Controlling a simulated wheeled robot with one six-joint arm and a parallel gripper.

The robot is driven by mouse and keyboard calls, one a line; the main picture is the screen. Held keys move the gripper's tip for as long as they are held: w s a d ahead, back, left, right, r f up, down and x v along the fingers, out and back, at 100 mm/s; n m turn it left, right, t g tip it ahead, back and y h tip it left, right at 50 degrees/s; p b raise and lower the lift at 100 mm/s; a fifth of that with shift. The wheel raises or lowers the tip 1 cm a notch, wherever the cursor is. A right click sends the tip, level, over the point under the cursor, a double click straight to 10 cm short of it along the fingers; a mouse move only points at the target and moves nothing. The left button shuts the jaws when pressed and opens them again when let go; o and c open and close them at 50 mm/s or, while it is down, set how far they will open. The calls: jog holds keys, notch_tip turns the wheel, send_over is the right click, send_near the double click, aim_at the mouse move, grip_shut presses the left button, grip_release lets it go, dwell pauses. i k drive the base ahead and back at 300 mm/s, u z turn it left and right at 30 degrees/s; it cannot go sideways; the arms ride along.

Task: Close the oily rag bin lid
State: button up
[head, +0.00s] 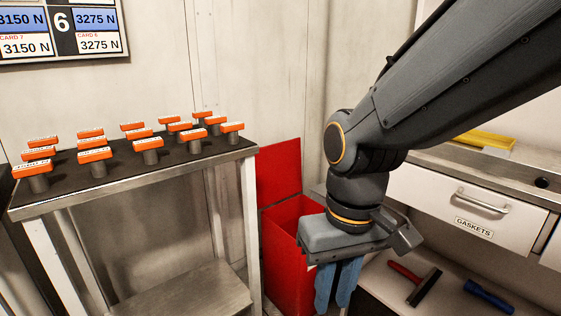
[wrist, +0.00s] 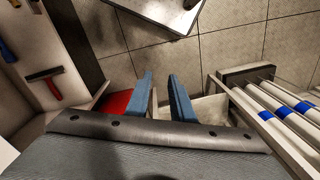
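The oily rag bin is a red box (head: 285,245) standing on the floor between the metal table and the drawer counter. Its red lid (head: 278,172) stands upright at the back, so the bin is open. My gripper (head: 338,290) points down at the bin's right front side, in front of part of its opening. Its blue fingers are a little apart with nothing visible between them; they also show in the wrist view (wrist: 160,76). A small red patch, likely the bin (wrist: 116,103), shows left of the fingers there. Contact with the bin cannot be told.
A metal table (head: 128,183) with several orange-topped pieces stands left of the bin. A counter with a gaskets drawer (head: 465,208) is at the right, with a red-handled tool (head: 422,286) and a blue tool (head: 487,296) below. White tubes with blue bands (wrist: 290,112) lie right in the wrist view.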

aim_at(278, 173)
jog(key=z, duration=0.05)
jog(key=i, duration=1.15)
jog(key=u, duration=0.5)
